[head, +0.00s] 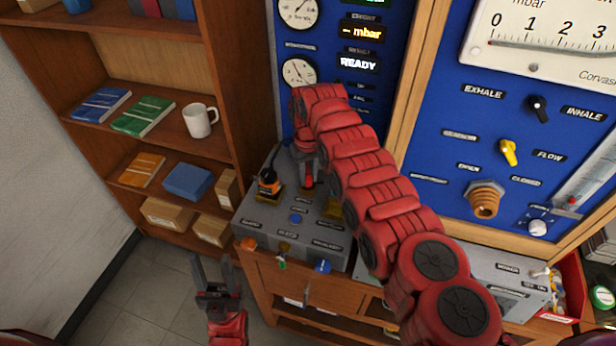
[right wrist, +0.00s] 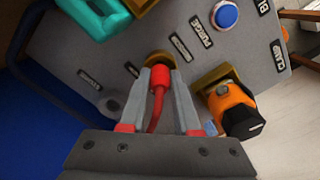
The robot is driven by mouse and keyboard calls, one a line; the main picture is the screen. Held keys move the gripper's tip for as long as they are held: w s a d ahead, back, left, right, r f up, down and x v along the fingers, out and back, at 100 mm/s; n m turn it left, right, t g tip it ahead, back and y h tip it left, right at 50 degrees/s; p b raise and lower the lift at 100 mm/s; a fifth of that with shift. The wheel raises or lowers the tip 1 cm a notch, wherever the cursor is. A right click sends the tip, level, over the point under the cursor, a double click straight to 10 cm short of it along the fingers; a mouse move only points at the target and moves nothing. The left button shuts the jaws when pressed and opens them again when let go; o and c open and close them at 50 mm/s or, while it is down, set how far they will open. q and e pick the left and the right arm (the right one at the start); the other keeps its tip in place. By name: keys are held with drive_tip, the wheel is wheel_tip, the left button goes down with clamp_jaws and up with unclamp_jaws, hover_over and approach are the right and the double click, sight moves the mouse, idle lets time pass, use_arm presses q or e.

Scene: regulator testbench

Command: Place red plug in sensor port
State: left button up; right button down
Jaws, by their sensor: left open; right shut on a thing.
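The red plug (head: 308,182) is between the fingers of my right gripper (head: 305,172), over the top of a grey sloped box (head: 290,228). In the right wrist view the red plug (right wrist: 158,78) sits between both fingers, its red cable curving back toward the palm. Its tip meets or overlaps a round brass port (right wrist: 157,58); I cannot tell whether it is inserted. The label beside that port is too blurred to read, so I cannot confirm it is the sensor port. My left gripper (head: 214,274) is open and empty, low in front of the bookshelf.
An orange and black connector (right wrist: 237,110) stands in a brass holder close beside my right gripper. A teal piece (right wrist: 97,14) and a blue button (right wrist: 225,15) are on the same box. The blue gauge panel (head: 370,75) rises behind. Floor around my left gripper is clear.

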sight(308, 175)
drive_tip(key=shift+f, duration=0.15)
drive_tip(key=c, duration=0.6)
unclamp_jaws()
drive_tip(key=shift+r, duration=0.25)
wheel_tip(308, 175, up, 7)
drive_tip(key=b, duration=0.3)
drive_tip(key=shift+b, duration=0.35)
drive_tip(key=shift+r+p, duration=1.1)
drive_tip(key=shift+r, duration=1.35)
